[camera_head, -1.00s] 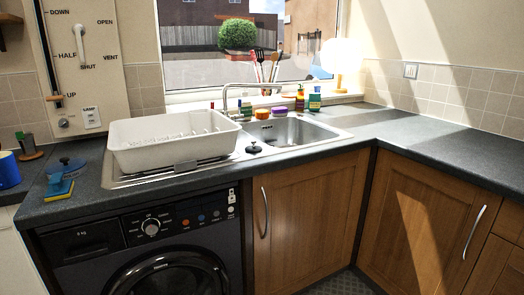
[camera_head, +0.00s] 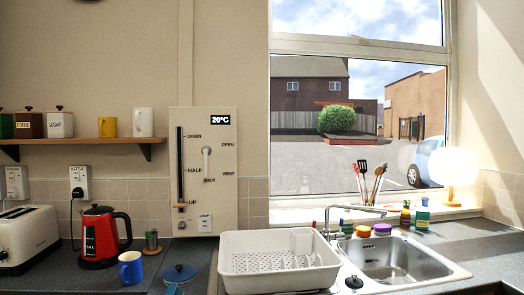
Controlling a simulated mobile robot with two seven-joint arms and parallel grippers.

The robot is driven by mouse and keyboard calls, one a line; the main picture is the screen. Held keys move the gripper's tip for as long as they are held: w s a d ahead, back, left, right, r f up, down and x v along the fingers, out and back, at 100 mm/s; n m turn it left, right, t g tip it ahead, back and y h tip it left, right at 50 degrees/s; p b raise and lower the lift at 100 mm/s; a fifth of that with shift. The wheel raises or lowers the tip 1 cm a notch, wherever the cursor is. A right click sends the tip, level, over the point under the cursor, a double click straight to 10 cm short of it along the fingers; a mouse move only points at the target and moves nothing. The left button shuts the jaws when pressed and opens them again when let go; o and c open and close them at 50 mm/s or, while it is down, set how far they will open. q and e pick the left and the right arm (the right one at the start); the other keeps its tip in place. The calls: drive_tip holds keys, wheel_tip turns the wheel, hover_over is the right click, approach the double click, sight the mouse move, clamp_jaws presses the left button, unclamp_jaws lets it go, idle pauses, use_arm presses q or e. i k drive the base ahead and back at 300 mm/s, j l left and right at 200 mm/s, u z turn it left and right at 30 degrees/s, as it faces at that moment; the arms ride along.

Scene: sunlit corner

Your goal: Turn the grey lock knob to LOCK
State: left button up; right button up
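A cream control panel (camera_head: 222,140) is on the wall left of the window. A small round grey knob (camera_head: 182,226) sits at its lower left; its marks are too small to read, so I cannot tell which way it is set. Above it a slider with a wooden handle (camera_head: 180,206) stands near UP on a dark vertical track marked DOWN, HALF and UP. A white lever (camera_head: 206,165) is on the panel between the words OPEN, VENT and SHUT. A white LAMP switch (camera_head: 205,223) is right of the knob. Neither of my grippers is in view.
A red kettle (camera_head: 99,237), a blue mug (camera_head: 131,267) and a toaster (camera_head: 27,240) stand on the counter at left. A white dish rack (camera_head: 275,265) stands right of the panel, beside the sink (camera_head: 390,258). A shelf (camera_head: 80,141) with canisters and mugs hangs above.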

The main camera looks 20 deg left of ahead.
sight(182, 224)
drive_tip(key=u, duration=1.25)
